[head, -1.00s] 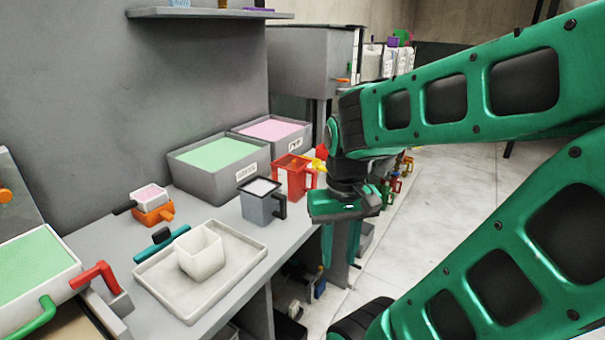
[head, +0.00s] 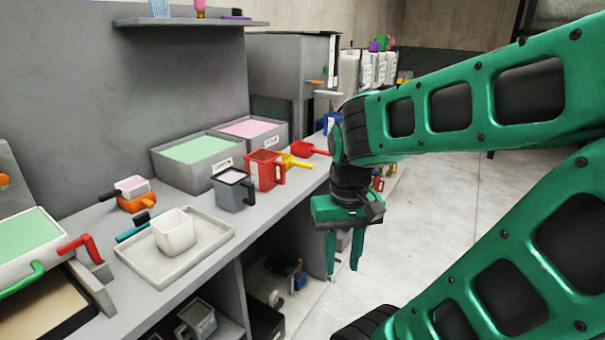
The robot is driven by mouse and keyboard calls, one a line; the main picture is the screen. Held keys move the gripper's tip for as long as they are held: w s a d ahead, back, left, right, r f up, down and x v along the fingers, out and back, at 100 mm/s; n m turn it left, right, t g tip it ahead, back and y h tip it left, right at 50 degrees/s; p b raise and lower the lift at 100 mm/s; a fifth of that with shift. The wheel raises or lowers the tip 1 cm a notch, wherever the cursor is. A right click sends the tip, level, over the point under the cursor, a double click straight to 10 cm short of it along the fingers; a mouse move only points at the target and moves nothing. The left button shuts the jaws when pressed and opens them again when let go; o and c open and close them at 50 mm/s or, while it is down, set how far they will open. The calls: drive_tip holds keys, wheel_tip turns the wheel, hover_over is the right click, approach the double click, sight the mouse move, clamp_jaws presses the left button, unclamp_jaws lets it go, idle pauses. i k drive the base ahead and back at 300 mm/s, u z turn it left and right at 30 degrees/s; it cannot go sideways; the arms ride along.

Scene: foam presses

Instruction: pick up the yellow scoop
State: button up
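The yellow scoop (head: 290,161) lies on the counter behind and to the right of a red mug-like container (head: 265,170), which hides part of it. A red scoop (head: 309,149) lies just beyond it. My gripper (head: 343,270) points down off the counter's front edge, to the right of and nearer than the yellow scoop. Its two green fingers are apart with nothing between them.
A grey pitcher (head: 232,190) stands left of the red container. Bins of green foam (head: 197,150) and pink foam (head: 250,128) stand behind. A grey tray (head: 190,264) holds a white cup (head: 173,231). The floor (head: 440,220) right of the counter is clear.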

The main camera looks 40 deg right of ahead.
sight(291, 165)
drive_tip(key=k, duration=1.15)
drive_tip(key=z, duration=0.75)
drive_tip(key=i, duration=1)
drive_tip(key=u, duration=0.05)
